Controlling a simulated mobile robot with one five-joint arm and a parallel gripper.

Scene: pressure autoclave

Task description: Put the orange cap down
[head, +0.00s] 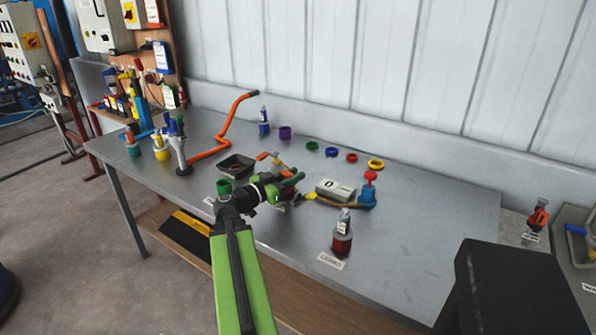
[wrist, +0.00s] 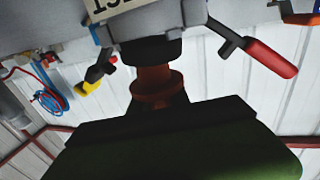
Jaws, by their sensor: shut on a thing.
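The orange cap (wrist: 155,86) shows in the wrist view as a stepped, orange-brown round piece. It is at the tip of my dark gripper (wrist: 157,106), which is shut on it. The cap is upright in that view, right below a black round fitting (wrist: 150,52) on a grey body; I cannot tell whether they touch. In the head view my gripper (head: 290,182) is low over the middle of the table (head: 420,245). The cap cannot be made out there, hidden by the gripper and the parts around it.
A black tray (head: 237,166) is left of the gripper; a grey block (head: 335,190) and a blue stand with a red knob (head: 368,190) are to the right. A red-liquid bottle (head: 342,240) stands in front. Coloured rings lie behind. The table's right side is clear.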

